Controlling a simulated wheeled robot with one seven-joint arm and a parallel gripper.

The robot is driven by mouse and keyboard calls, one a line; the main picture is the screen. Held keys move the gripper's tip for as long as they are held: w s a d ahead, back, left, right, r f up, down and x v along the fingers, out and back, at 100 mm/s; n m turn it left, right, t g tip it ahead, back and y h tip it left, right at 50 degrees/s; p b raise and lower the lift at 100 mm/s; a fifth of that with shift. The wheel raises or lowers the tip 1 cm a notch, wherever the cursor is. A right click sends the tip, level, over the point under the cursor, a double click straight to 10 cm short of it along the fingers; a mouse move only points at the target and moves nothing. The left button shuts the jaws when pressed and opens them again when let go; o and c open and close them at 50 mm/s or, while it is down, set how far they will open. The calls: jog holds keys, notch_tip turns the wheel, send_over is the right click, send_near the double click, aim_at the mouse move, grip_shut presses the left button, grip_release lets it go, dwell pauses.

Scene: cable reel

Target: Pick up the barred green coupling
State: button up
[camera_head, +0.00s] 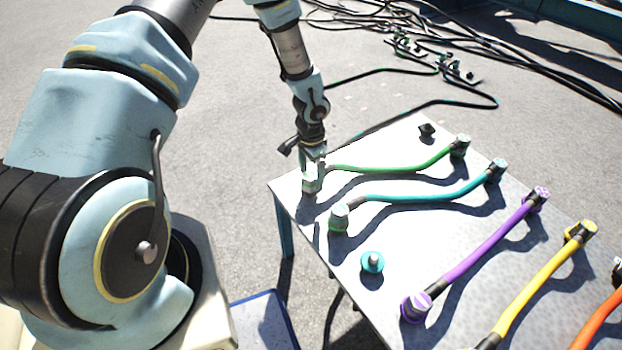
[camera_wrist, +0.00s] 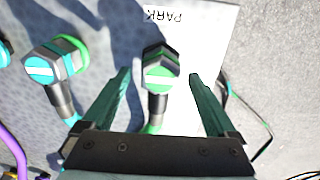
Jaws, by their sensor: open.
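The green coupling with a pale bar across its end face (camera_wrist: 159,77) lies between my fingers in the wrist view, on the near end of the green cable (camera_head: 395,169). My gripper (camera_head: 313,172) is at that end in the head view and partly hides the coupling. In the wrist view my gripper (camera_wrist: 159,82) is open, with one finger on each side of the coupling and visible gaps. The green cable's other coupling (camera_head: 459,146) lies at the table's far side.
The teal cable's coupling (camera_head: 339,218) is close by and also shows a pale bar in the wrist view (camera_wrist: 58,64). Purple (camera_head: 490,245) and yellow cables lie further right.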

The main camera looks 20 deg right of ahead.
jog(key=shift+f, duration=0.55)
grip_shut()
dwell(0.4)
